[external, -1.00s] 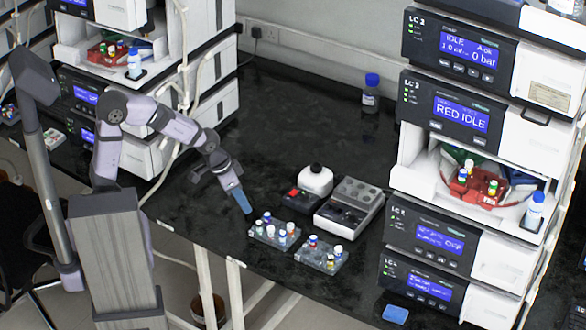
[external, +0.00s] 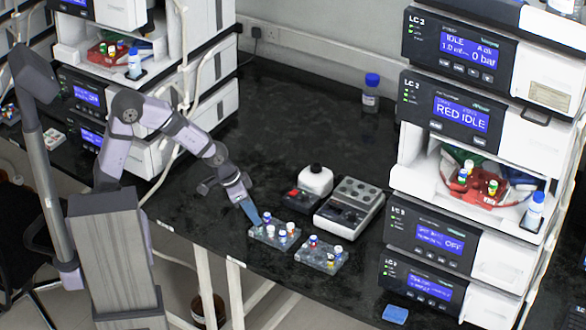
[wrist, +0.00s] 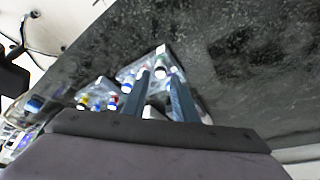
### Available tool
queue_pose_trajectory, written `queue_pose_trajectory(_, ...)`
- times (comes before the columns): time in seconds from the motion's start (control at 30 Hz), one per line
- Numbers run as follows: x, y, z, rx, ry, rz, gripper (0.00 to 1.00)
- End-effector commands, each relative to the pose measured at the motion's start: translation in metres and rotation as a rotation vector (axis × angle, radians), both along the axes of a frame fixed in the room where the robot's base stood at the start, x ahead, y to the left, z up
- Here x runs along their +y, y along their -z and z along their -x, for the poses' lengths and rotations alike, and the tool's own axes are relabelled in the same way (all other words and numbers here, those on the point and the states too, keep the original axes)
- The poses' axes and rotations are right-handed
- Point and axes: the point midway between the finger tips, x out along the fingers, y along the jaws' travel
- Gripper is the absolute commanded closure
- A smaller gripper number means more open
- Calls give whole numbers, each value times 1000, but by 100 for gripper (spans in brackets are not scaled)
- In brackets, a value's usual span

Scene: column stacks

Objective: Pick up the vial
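Several small capped vials stand in two clear racks near the front edge of the black bench. The left rack (external: 274,238) holds blue-capped and white-capped vials, including a white-capped vial (external: 282,237). The right rack (external: 321,257) holds vials with blue, white and yellow parts. Which vial is meant cannot be told. My gripper (external: 257,220) points down with blue fingers at the left rack's back-left edge. In the wrist view my gripper (wrist: 158,75) has its fingers apart, and a white-capped vial (wrist: 160,73) shows near the tips. Contact with it cannot be told.
A small device with a white round top (external: 315,180) and a grey block with round wells (external: 349,207) stand behind the racks. Stacked LC instruments (external: 440,235) rise at the right. A blue-capped bottle (external: 371,95) stands farther back. The bench's back middle is clear.

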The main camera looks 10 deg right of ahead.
Motion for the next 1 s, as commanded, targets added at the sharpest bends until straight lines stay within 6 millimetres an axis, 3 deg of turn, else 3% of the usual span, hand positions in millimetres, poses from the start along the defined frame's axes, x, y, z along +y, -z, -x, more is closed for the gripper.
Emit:
queue_pose_trajectory(0.27, -9, 27, -1, 1, -1, -2, 74)
queue_pose_trajectory(0.6, -11, 31, -1, 0, -1, 1, 74)
queue_pose_trajectory(0.7, -11, 31, -1, 0, -1, 1, 98)
queue_pose_trajectory(1.0, -11, 30, -1, 0, -1, 1, 100)
